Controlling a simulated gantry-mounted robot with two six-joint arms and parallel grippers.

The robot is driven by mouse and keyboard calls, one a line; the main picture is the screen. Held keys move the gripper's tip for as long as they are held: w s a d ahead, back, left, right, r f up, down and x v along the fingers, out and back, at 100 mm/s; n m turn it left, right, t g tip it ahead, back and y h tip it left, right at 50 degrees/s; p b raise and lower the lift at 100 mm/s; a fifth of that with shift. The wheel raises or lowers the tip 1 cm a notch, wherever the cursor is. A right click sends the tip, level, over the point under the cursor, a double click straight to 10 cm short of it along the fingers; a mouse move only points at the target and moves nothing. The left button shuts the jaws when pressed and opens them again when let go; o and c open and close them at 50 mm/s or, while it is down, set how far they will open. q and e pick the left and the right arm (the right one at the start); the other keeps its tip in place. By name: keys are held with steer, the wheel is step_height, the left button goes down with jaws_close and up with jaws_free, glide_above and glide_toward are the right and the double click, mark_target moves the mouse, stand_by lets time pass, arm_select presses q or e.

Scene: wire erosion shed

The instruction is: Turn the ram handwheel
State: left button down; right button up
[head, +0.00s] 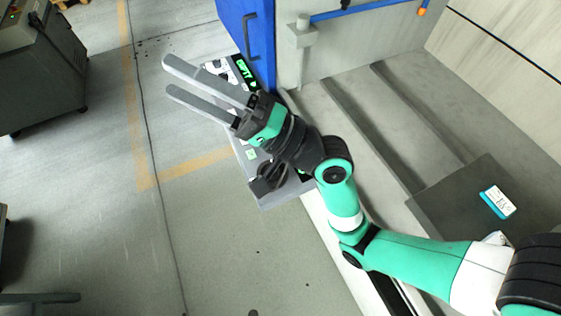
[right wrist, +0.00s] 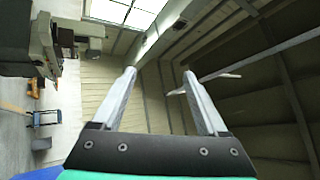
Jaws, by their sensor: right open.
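My right gripper (head: 168,76) is open and empty in the head view, its two long grey fingers pointing to the upper left over the floor. In the right wrist view the same gripper (right wrist: 159,75) has its fingers apart, with nothing between them. A dark rounded part (head: 268,178), which may be the ram handwheel, sits on a grey control panel (head: 283,197) below my right wrist. My wrist covers part of that panel, so I cannot make out the wheel clearly. The fingers point away from it. My left gripper is not in view.
A blue door or panel (head: 245,35) with a dark handle stands behind the control panel. A grey machine bed with a dark block (head: 480,200) and a small white-and-blue device (head: 497,202) lies right. A dark cabinet (head: 40,75) stands upper left. The floor between is clear.

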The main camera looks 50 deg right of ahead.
steer(key=s+d+f+m+g+h+b, duration=0.1)
steer(key=d+f+m+h, duration=0.15)
steer(key=f+m, duration=0.6)
steer(key=s+d+f+m+h, duration=0.2)
steer(key=d+f+m, duration=0.25)
steer(key=f, duration=0.65)
steer(key=m+g+h+b, duration=0.25)
steer(key=m+h, duration=0.35)
steer(key=m, duration=0.7)
glide_toward(277, 174)
steer(key=w+p, duration=0.1)
steer(key=w, duration=0.5)
steer(key=w+p, duration=0.1)
steer(key=w, duration=0.5)
steer(key=shift+d, duration=0.25)
jaws_close()
steer(key=shift+m+h+p, duration=0.3)
steer(key=shift+h+p, duration=0.1)
steer(key=shift+h, duration=0.15)
